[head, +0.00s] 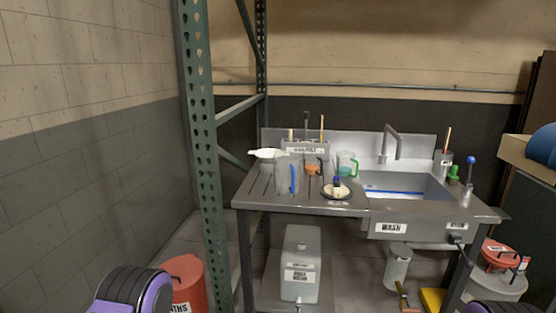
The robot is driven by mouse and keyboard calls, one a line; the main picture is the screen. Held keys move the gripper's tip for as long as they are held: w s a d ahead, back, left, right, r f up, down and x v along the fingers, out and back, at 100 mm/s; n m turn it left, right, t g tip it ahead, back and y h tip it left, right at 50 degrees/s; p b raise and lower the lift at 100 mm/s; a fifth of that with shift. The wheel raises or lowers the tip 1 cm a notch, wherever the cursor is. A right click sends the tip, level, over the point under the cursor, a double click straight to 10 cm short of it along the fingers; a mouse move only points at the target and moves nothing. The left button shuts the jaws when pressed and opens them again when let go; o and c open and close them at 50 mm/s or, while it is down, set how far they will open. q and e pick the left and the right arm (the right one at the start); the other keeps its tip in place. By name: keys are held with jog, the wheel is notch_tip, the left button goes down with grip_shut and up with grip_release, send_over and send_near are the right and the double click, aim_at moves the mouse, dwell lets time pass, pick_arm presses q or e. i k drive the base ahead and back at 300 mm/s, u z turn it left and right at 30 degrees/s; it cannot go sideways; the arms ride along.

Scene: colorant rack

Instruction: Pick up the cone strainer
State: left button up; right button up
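A white, wide-rimmed piece that looks like the cone strainer (266,154) is at the back left of the steel sink table (262,193). Its wide rim is at the top and a pale part sticks out to its left. Its lower part is partly hidden behind a clear jug with a blue handle (285,178). I cannot tell what it rests on. Neither of my grippers is in view; only rounded purple and black parts of my arms show at the bottom corners.
A cup with orange contents (312,166), a green-handled jug (346,163) and a small dish with a dark-topped item (337,191) crowd the table. The sink basin (405,187) is at right. A green rack post (203,150) stands left of the table, near an orange bucket (185,281).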

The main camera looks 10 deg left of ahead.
aim_at(265, 155)
jog(key=z, duration=0.35)
jog(key=i, duration=1.05)
jog(key=u, duration=0.25)
